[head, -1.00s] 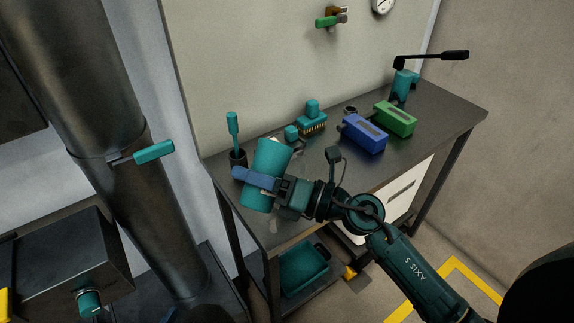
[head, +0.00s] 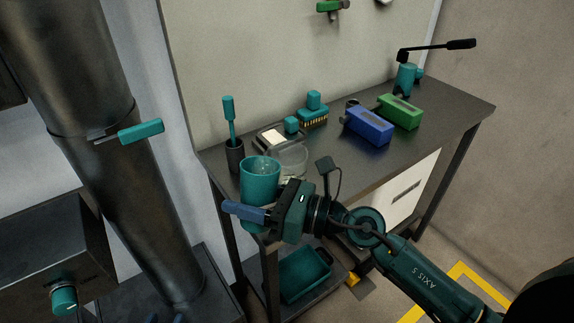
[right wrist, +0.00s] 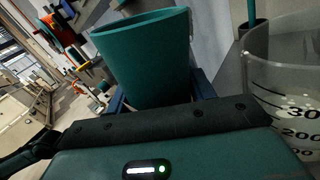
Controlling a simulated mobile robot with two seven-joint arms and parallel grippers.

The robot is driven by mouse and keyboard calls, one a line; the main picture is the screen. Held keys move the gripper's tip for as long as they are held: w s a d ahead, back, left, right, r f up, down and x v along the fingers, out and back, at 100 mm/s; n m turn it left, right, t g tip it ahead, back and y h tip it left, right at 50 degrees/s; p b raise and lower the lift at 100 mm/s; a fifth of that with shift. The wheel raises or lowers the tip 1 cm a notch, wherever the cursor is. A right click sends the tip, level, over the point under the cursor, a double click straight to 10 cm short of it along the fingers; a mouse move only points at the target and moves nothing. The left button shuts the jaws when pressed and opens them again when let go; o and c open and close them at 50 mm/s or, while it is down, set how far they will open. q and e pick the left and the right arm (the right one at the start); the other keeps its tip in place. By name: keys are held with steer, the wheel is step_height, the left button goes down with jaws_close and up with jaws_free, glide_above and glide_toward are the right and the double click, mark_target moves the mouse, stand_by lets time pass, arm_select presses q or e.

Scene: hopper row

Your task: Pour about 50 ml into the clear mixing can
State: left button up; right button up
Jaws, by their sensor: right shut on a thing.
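My right gripper (head: 250,213) is shut around a teal cup (head: 260,180), which it holds nearly upright with its open mouth up, near the left front corner of the bench. The cup also shows between the fingers in the right wrist view (right wrist: 148,60). The clear mixing can (head: 292,163) stands on the bench just behind and right of the cup. In the right wrist view the can (right wrist: 285,100) shows dark volume marks; its contents cannot be made out. At the bottom edge of the head view, two blue fingertips of my left gripper (head: 165,319) show apart, with nothing seen between them.
A dark pot (head: 235,157) with a teal-handled tool stands left of the can. A flat device with a pale plate (head: 277,138) lies behind it. A teal brush (head: 313,115), a blue box (head: 368,127) and a green box (head: 400,111) stand further right.

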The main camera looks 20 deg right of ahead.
step_height(320, 180, down, 2)
steer(key=shift+s+a+f+n+b, duration=0.1)
steer(key=shift+f+n+b, duration=0.1)
steer(key=shift+n+b, duration=0.35)
steer(key=shift+s+a+n, duration=0.1)
steer(key=shift+n, duration=0.15)
arm_select(q)
steer(key=shift+s+a+r+t, duration=0.25)
steer(key=shift+a+t, duration=0.05)
steer(key=shift+a, duration=0.05)
arm_select(e)
steer(key=shift+s+a+n+g, duration=0.15)
steer(key=shift+n+g, duration=0.15)
steer(key=shift+n, duration=0.4)
